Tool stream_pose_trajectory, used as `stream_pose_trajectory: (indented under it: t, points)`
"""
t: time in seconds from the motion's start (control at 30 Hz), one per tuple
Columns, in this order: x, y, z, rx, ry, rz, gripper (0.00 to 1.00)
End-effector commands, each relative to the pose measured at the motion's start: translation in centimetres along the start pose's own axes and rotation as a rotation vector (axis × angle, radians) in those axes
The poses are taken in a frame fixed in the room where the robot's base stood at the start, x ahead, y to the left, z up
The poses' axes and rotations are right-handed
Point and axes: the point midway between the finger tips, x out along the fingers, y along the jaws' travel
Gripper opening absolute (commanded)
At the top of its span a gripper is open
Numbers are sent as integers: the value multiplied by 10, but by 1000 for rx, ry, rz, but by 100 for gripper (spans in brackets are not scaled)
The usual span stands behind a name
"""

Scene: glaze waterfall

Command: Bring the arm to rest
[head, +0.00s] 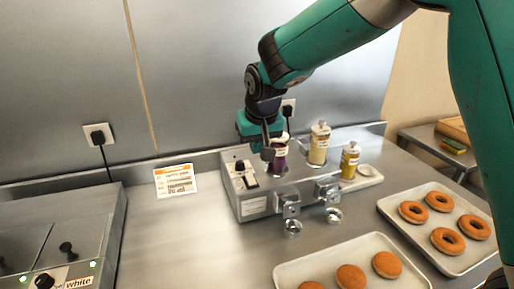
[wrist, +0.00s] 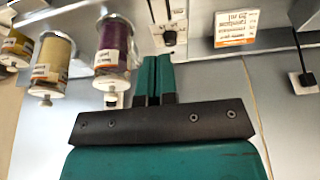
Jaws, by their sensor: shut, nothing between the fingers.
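My green arm reaches in from the upper right in the head view. My gripper (head: 266,150) points down over the back left of a grey dispenser unit (head: 252,204), close to a purple-filled bottle (head: 279,160). In the wrist view my gripper (wrist: 156,62) has its two green fingers together with nothing between them. The purple bottle (wrist: 113,48) shows beside the fingers there, apart from them in the picture. Whether the gripper touches the bottle in the head view I cannot tell.
Two yellowish bottles (head: 319,144) (head: 349,160) stand further right on the unit. Trays of doughnuts (head: 388,203) (head: 283,276) lie at the front right. A grey machine (head: 112,237) is at the left. A printed card (head: 175,181) leans at the back. Counter between is clear.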

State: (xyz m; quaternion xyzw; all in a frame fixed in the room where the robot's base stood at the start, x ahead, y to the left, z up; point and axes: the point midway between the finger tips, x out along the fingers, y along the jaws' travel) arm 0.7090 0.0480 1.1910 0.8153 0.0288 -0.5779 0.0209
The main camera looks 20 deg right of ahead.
Motion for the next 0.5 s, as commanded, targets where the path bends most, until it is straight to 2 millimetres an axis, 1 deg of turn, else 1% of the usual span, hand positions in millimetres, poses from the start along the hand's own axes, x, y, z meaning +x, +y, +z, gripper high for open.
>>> stream_pose_trajectory:
  t: [0.13,0.43,0.5]
  points:
    - [-8,0,2,-1,0,0,0]
    - [-9,0,2,0,-1,0,0]
    - [-11,0,5,-6,-3,-6,0]
